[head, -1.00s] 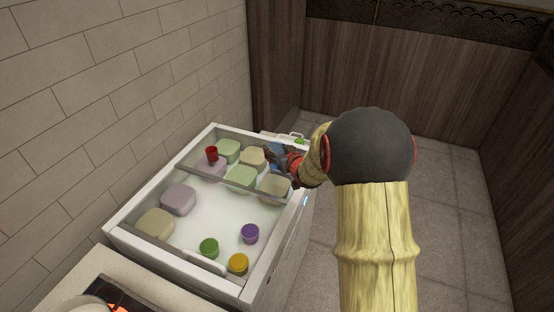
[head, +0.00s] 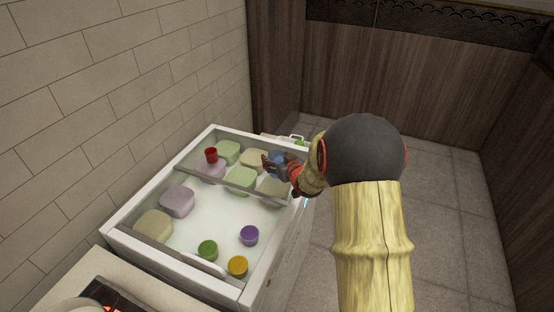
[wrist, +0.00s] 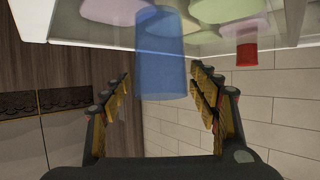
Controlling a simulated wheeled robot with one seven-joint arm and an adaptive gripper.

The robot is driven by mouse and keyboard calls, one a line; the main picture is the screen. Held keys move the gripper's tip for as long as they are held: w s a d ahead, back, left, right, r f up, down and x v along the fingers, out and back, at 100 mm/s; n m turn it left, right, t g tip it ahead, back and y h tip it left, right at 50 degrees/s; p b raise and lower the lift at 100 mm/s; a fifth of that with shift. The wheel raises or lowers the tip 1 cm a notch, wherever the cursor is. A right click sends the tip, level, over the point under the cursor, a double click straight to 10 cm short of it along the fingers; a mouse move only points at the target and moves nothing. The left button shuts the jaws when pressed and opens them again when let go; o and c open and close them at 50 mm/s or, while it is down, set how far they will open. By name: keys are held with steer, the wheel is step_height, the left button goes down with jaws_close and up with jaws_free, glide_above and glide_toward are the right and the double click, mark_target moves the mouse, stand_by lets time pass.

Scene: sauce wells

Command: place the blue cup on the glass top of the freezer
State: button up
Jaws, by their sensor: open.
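The blue cup (wrist: 163,68) shows between my gripper's spread fingers in the wrist view, which is upside down. There is a gap on each side of it. It appears to stand on the glass top (head: 205,221) of the white freezer, near the far right corner. In the head view the blue cup (head: 277,157) is mostly hidden behind my gripper (head: 269,165). My gripper (wrist: 160,75) is open, with its fingers on either side of the cup.
A red cup (head: 211,155) stands toward the far left of the freezer. Green (head: 207,250), purple (head: 249,235) and yellow (head: 238,266) cups are at the near end. Several pale tubs lie under the glass. A tiled wall borders the left side; open floor lies right.

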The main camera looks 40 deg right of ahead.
steer(key=shift+r, duration=0.1)
steer(key=shift+r, duration=0.25)
steer(key=p+v, duration=0.4)
steer(key=v, duration=0.8)
steer(key=s+a+r+g, duration=0.3)
steer(key=s+a+r, duration=0.2)
steer(key=a+r, duration=0.55)
steer(key=s+a+r+n+g+y, duration=0.2)
steer(key=s+a+r+g+y, duration=0.1)
steer(key=s+a, duration=1.4)
steer(key=shift+s+a+r+n+g, duration=0.25)
steer(key=shift+s+n+g, duration=0.15)
steer(key=shift+s+g, duration=0.4)
steer(key=shift+o, duration=0.4)
steer(key=shift+s, duration=0.1)
